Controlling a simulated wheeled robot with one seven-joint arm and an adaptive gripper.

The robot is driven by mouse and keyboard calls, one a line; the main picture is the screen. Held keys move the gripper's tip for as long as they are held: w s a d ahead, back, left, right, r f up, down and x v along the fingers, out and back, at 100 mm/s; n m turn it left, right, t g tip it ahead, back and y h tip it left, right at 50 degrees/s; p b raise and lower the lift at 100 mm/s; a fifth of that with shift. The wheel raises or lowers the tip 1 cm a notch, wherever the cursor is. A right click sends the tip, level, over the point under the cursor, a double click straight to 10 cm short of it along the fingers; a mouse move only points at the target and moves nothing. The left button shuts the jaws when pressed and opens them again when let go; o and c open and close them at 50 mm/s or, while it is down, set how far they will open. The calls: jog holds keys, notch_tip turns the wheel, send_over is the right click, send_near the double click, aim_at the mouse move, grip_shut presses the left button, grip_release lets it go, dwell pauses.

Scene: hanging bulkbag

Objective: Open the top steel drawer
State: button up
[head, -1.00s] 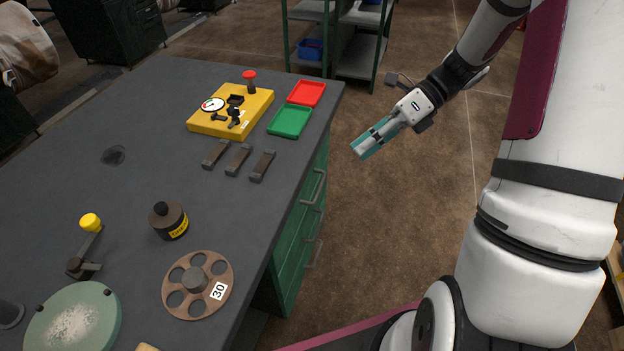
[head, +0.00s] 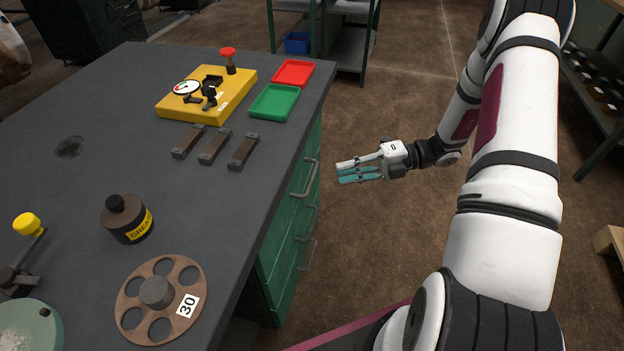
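The green steel drawer unit (head: 277,262) stands under the right side of the dark bench. Its top drawer handle (head: 305,178) is a grey bar on the face towards my arm, and the drawer looks shut. Two more handles, the middle one (head: 307,223) and the lower one (head: 309,254), sit below it. My gripper (head: 340,173) is to the right of the top handle, apart from it, with its fingers pointing left towards the drawer face. The fingers show a gap between them and hold nothing.
The dark bench top (head: 80,200) carries a yellow fixture (head: 215,108), red tray (head: 293,73), green tray (head: 274,102), grey bars, grease bottle (head: 127,219) and a wheel (head: 160,300) marked 30. A shelf rack (head: 350,55) stands behind.

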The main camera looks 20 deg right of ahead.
aim_at(312, 177)
jog(key=b+x, duration=0.1)
jog(key=x, duration=0.8)
jog(key=shift+c, duration=0.3)
grip_shut()
jog(key=shift+d, duration=0.1)
